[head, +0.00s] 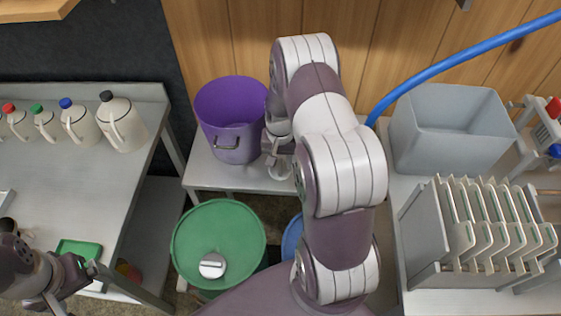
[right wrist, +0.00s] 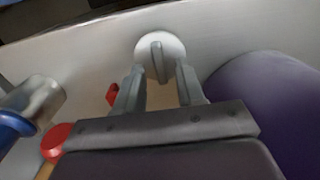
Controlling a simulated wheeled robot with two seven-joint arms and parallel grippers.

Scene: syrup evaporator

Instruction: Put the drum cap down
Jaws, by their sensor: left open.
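A white round cap with a raised bar grip (right wrist: 173,42) lies on the pale grey bench beside the purple pot in the right wrist view. My right gripper (right wrist: 161,72) is open, its fingertips on either side of the bar with gaps showing. In the head view my right gripper (head: 279,150) is beside the purple pot, partly hidden by my arm, with the cap (head: 279,171) below it. A similar white cap (head: 212,266) sits on the green drum (head: 205,230). My left gripper (head: 85,268) is open and empty by a small green tray (head: 78,247).
The purple pot (head: 229,112) stands close to the right gripper. A blue drum (head: 291,237) is mostly hidden by my arm. A grey bin (head: 452,133) and a rack of plates (head: 480,235) are at right, with a blue hose (head: 440,68) above. Several jugs (head: 118,124) stand on the left table.

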